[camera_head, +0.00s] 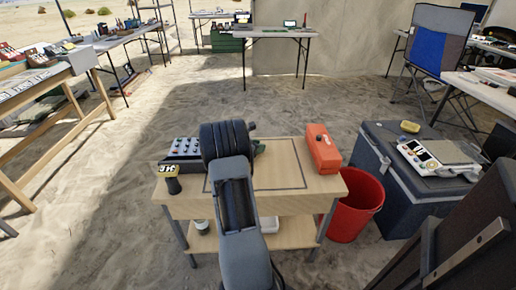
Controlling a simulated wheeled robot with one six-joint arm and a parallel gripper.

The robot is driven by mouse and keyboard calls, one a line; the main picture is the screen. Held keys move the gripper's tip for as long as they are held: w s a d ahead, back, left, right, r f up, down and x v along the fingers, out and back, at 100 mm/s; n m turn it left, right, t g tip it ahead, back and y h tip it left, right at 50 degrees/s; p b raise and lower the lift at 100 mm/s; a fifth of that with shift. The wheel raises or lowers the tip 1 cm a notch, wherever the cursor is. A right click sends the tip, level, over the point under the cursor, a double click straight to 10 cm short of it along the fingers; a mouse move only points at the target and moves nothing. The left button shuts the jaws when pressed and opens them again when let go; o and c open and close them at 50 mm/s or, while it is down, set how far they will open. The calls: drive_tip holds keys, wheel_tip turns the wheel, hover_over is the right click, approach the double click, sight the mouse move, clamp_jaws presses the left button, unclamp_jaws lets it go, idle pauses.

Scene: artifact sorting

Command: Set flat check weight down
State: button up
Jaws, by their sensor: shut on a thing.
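My arm (236,205) reaches over a small wooden table (220,207), and its thick black wrist hides the spot beyond it. My gripper's fingers are hidden behind the wrist, so I cannot see what is between them. I cannot make out the flat check weight. A small dark green thing (260,148) shows just right of the wrist; I cannot tell what it is. A dark square outline (290,160) is marked on the tabletop, partly covered by my arm.
A grey box with several knobs (183,148) and a dark stamp-like piece (172,184) are on the table's left. An orange-red case (322,148) lies at its right. A red bucket (353,208) stands beside the table, near a grey chest (385,160) bearing a scale (418,155).

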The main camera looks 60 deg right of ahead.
drive_tip(key=shift+f, duration=0.1)
drive_tip(key=o, duration=1)
